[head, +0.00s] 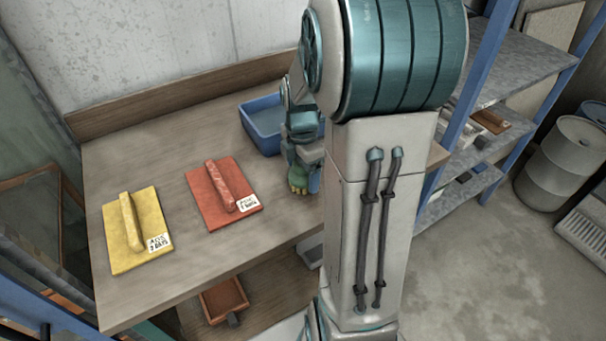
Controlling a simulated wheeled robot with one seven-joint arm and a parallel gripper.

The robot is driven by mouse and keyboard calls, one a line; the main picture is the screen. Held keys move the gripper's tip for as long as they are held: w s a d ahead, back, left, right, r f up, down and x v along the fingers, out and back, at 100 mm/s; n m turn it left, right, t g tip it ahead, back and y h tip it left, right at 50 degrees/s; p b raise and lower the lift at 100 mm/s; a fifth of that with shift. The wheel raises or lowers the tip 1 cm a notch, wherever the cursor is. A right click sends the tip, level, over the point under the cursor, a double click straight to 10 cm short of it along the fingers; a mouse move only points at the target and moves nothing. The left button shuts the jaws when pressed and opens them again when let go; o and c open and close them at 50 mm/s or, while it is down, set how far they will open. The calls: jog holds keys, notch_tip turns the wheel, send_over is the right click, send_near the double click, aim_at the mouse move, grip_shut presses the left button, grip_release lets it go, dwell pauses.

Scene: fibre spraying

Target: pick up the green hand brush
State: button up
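A small green and yellowish piece (298,178) shows just below the end of my arm, over the right part of the table. It may be part of the green hand brush, but most of it is hidden and I cannot tell for sure. My gripper (306,172) is at this spot, pointing down, partly covered by my own arm. Its fingers are too small and hidden to tell whether they are open or shut, or whether they touch the green piece.
The wooden table (185,290) holds a yellow float (150,215) and a red float (207,205), both labelled. A blue tub (262,128) stands behind my gripper. A blue-framed shelf (515,62) and a grey drum (560,165) are at the right.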

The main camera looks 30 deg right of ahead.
jog(key=c, duration=1)
jog(key=shift+r, duration=0.1)
jog(key=shift+r, duration=0.55)
notch_tip(320, 180, up, 3)
jog(key=shift+r, duration=0.1)
jog(key=s+d+r, duration=0.1)
jog(key=s+r, duration=0.1)
jog(key=s, duration=0.1)
jog(key=s+d+r, duration=0.2)
jog(key=s, duration=0.2)
jog(key=s+d+r, duration=0.2)
jog(key=s, duration=0.1)
jog(key=shift+s+r+b, duration=0.25)
jog(key=shift+s+b, duration=0.05)
jog(key=shift+b, duration=0.05)
jog(key=shift+o, duration=0.8)
